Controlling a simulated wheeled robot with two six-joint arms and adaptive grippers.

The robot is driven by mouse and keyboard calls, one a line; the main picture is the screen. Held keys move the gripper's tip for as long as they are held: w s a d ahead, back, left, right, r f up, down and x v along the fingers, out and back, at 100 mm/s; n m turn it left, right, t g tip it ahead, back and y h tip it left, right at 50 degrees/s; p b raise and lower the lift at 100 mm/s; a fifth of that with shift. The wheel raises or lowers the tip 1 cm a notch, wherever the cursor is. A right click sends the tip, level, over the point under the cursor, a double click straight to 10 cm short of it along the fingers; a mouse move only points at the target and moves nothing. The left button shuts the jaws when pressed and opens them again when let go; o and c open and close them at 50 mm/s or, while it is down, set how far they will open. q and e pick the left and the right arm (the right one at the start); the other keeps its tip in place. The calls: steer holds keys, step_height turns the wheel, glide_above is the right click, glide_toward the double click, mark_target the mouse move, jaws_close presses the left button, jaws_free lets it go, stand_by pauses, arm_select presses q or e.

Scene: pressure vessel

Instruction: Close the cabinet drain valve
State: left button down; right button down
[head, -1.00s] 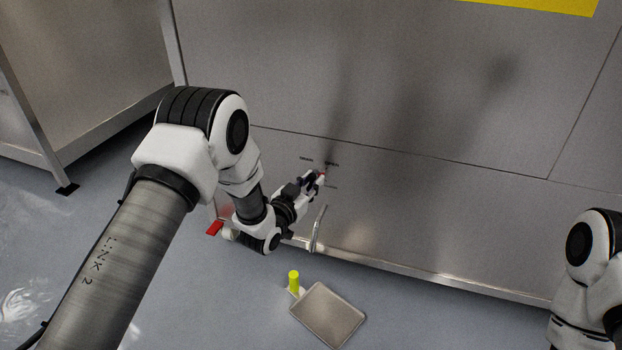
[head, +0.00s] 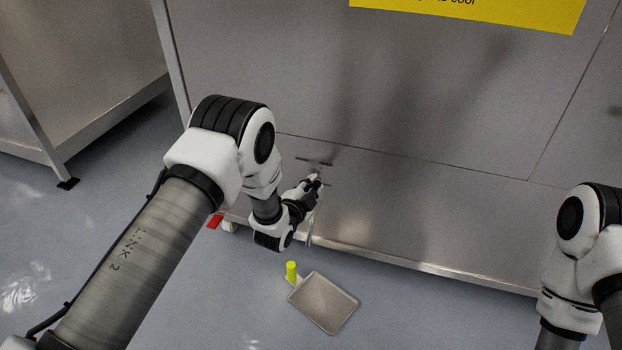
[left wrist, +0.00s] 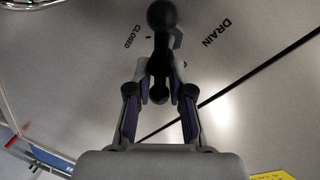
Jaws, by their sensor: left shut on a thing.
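The drain valve handle (left wrist: 163,16) shows in the left wrist view as a dark lever with a round black knob, in front of the steel cabinet panel. My left gripper (left wrist: 161,82) is shut on it, one finger on each side of the lever. The printed words CLOSED (left wrist: 124,42) and DRAIN (left wrist: 217,32) are on the panel to either side of the knob. In the head view my left gripper (head: 316,181) is at the lower cabinet panel (head: 420,205), just below a blurred dark marking; the handle is mostly hidden there. My right gripper is out of view.
A thin metal pipe (head: 310,230) hangs just below my left gripper. A shallow metal tray (head: 324,303) and a yellow-green cylinder (head: 291,271) are on the floor in front. A red object (head: 215,221) is by the cabinet's lower left corner. Open floor lies left.

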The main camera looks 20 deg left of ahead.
arm_select(q)
steer(key=shift+d+f+m+y+p, duration=0.15)
steer(key=shift+m+p, duration=0.05)
steer(key=shift+m, duration=0.4)
steer(key=shift+d+f+m+y+p, duration=0.1)
steer(key=shift+m+y+p, duration=0.1)
steer(key=shift+m, duration=0.4)
steer(key=shift+f+m+y, duration=0.2)
steer(key=shift+m+y, duration=0.05)
steer(key=shift+m, duration=0.55)
steer(key=shift+f+m+y, duration=0.2)
steer(key=shift+m, duration=0.6)
steer(key=shift+s, duration=0.1)
steer(key=c, duration=1.2)
jaws_free()
steer(key=shift+d, duration=0.1)
steer(key=s, duration=0.4)
steer(key=s+r, duration=0.1)
steer(key=s, duration=0.2)
steer(key=s+r, duration=0.1)
steer(key=s, duration=0.3)
steer(key=shift+s+a+r, duration=0.15)
steer(key=shift+s+a, duration=0.05)
steer(key=shift+s, duration=0.15)
